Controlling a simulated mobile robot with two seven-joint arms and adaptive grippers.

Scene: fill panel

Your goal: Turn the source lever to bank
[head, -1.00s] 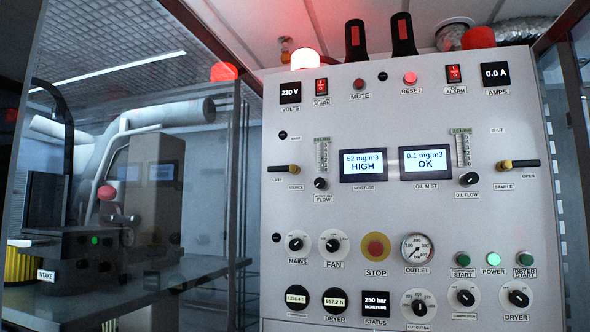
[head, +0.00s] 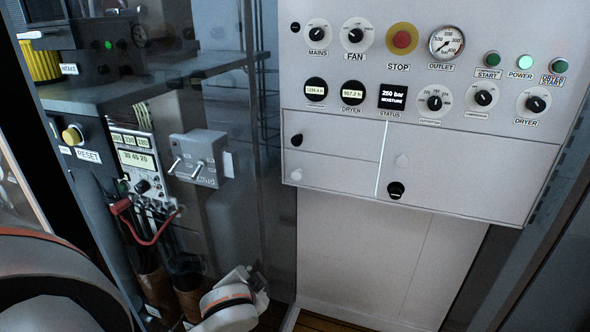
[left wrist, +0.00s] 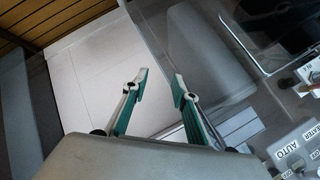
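I cannot make out the lever in the left wrist view either. My left gripper (left wrist: 161,74) is open, with two teal-edged fingers apart and nothing between them. Part of my left arm shows at the bottom of the head view, below the panel; its fingers are not clear there. My right gripper is not in view.
The panel carries a red stop button (head: 401,40), an outlet gauge (head: 447,43) and several knobs. A glass partition stands left of it, with a grey switch box (head: 200,158) and a reset unit (head: 88,155).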

